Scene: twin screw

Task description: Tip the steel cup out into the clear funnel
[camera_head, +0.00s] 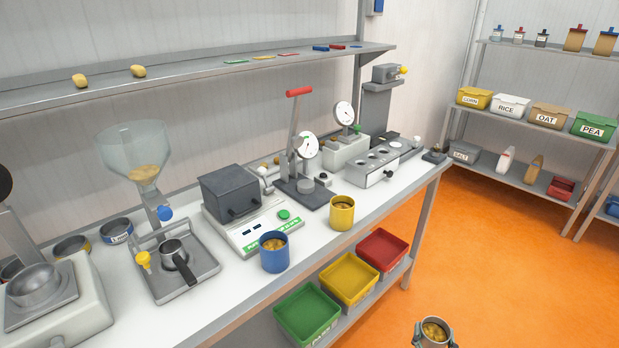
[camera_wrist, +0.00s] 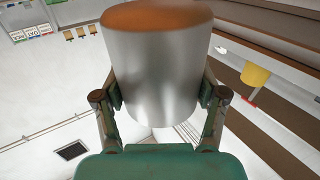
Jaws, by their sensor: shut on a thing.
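The steel cup (camera_head: 434,344) is at the bottom edge of the head view, out over the orange floor and apart from the bench. Yellowish pieces show inside it, and it looks about upright. My gripper (camera_wrist: 160,92) is shut on the steel cup, which fills the middle of the wrist view (camera_wrist: 155,60) with a finger on each side. The clear funnel (camera_head: 133,153) stands at the left of the bench, far from the cup. A heap of yellowish material lies in it, and a blue knob is below its spout.
Under the funnel, a dark-handled metal cup (camera_head: 175,256) stands on a grey tray. A blue cup (camera_head: 274,251) and a yellow cup (camera_head: 342,213) stand near the bench front. A scale (camera_head: 252,228) and a lever press (camera_head: 302,183) stand behind. A shelf (camera_head: 200,70) runs above the bench.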

